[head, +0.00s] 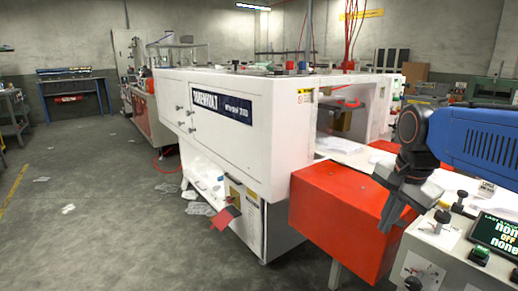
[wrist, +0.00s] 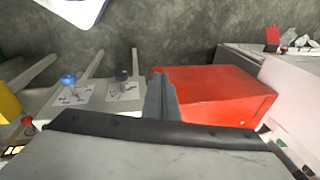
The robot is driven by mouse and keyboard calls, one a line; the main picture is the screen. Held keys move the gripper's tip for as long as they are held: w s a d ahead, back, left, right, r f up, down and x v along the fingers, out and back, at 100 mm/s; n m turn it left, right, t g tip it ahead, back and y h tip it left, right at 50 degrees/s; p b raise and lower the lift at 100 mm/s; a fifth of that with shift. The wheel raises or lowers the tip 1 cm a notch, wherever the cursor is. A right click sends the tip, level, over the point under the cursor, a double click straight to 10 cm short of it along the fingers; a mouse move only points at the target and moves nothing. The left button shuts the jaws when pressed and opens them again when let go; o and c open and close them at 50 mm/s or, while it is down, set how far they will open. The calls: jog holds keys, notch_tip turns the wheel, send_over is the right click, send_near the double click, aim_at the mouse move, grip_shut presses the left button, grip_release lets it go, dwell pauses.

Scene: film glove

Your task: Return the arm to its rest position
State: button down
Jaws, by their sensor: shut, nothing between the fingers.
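My gripper (head: 391,218) is at the right of the head view, at the end of my blue arm, pointing down. It is over or beside the red box-shaped machine part (head: 345,210); the exact gap is hard to judge. In the wrist view my gripper (wrist: 160,92) shows as dark grey fingers closed together with nothing between them. The red part (wrist: 215,95) lies just to their right there. No rest position is marked in either view.
A large white machine (head: 240,115) fills the middle. A control panel (head: 430,245) with knobs and a lit screen (head: 495,238) stands close at the lower right. Its blue knob (wrist: 68,79) is left of my fingers in the wrist view. Floor at left is mostly clear.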

jog(key=s+a+f+n+t, duration=0.1)
jog(key=s+f+n+t, duration=0.1)
jog(key=s+f+n, duration=0.9)
jog(key=shift+s+n, duration=0.6)
jog(key=shift+s, duration=0.05)
